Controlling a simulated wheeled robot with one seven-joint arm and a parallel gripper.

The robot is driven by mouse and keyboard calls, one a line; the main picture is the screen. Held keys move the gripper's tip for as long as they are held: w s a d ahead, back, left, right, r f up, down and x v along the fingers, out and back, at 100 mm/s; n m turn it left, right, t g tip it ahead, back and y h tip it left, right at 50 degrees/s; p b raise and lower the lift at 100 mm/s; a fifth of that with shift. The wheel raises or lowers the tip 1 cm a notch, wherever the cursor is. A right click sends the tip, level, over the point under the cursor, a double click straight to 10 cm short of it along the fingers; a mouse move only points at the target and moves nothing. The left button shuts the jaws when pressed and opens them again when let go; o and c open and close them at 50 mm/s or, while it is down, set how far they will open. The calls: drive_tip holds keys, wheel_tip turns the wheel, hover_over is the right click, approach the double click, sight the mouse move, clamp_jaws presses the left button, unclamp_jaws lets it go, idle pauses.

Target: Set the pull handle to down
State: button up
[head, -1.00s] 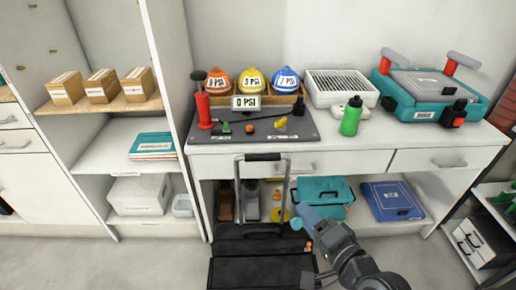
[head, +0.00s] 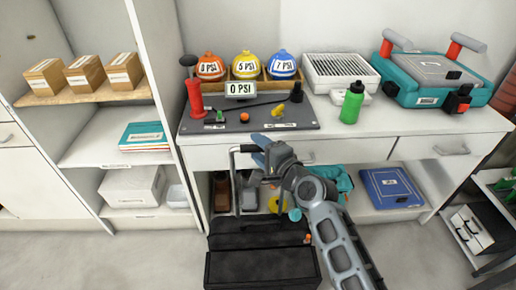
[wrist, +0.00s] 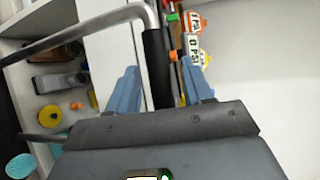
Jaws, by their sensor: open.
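The pull handle (head: 236,178) stands extended upward from a black toolbox (head: 262,268) on the floor in front of the bench. It is a metal frame with a black top grip. In the wrist view the black grip (wrist: 157,60) lies between my two blue fingers, with gaps visible on both sides. My gripper (head: 264,142) is open at the top of the handle in the head view, and it also shows in the wrist view (wrist: 160,84). My gripper and arm hide the right part of the handle in the head view.
The white bench (head: 400,148) stands right behind the handle, with drawers close to my gripper. A dark panel (head: 265,112), a green bottle (head: 352,103) and a teal case (head: 425,82) sit on top. Items lie on the shelf below. The floor on the left is clear.

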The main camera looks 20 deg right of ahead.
drive_tip(key=shift+w+a+f, duration=0.1)
drive_tip(key=shift+w, duration=0.3)
drive_tip(key=shift+c, duration=0.3)
clamp_jaws()
